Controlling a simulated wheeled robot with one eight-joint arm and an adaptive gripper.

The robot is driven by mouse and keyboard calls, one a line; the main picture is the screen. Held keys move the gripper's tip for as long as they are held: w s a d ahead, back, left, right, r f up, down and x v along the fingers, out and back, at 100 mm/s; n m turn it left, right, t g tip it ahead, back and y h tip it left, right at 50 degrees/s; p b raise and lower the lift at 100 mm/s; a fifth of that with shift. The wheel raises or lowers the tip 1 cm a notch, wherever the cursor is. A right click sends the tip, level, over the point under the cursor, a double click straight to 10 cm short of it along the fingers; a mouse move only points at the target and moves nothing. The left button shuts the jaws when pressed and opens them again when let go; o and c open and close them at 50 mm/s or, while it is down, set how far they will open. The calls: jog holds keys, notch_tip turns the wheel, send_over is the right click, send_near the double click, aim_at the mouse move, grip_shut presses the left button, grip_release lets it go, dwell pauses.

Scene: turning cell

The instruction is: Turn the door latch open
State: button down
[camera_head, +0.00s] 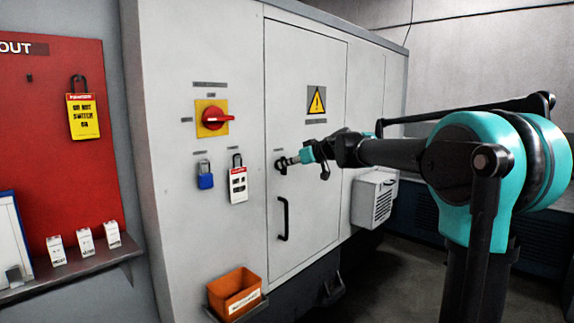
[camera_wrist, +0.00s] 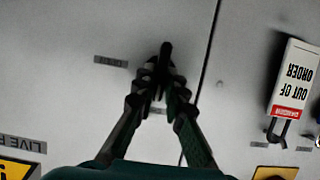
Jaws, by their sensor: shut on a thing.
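The door latch (camera_head: 281,168) is a small dark handle on the left part of the pale cabinet door (camera_head: 325,195), above the door's dark pull handle (camera_head: 283,219). My gripper (camera_head: 288,161) reaches it from the right. In the wrist view my gripper (camera_wrist: 164,78) has its two dark fingers closed together on the latch (camera_wrist: 166,50), whose dark end sticks out past the fingertips. The fingers hide the rest of the latch, so its exact angle is hard to tell. The door looks shut, flush with the cabinet front.
Left of the door are a red rotary switch (camera_head: 215,118) on a yellow plate, a blue padlock (camera_head: 205,176) and a hanging out-of-order tag (camera_wrist: 296,78). An orange bin (camera_head: 235,292) sits low below. A grey vented box (camera_head: 373,198) juts out right of the door.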

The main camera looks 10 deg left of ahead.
dwell(0.4)
jog(key=m+g+y, duration=0.1)
jog(key=m+y, duration=0.1)
jog(key=m, duration=0.2)
jog(key=f+m+g+y, duration=0.1)
jog(key=m+y, duration=0.1)
jog(key=m, duration=0.3)
jog(key=w+m+g+y, duration=0.1)
jog(key=m+y, duration=0.1)
jog(key=m, duration=0.2)
jog(key=shift+d+f+y, duration=0.15)
jog(key=shift+d+y, duration=0.15)
jog(key=shift+d, duration=0.1)
jog(key=shift+m, duration=0.4)
dwell(0.4)
jog(key=c, duration=1.6)
grip_release()
jog(key=shift+g, duration=0.4)
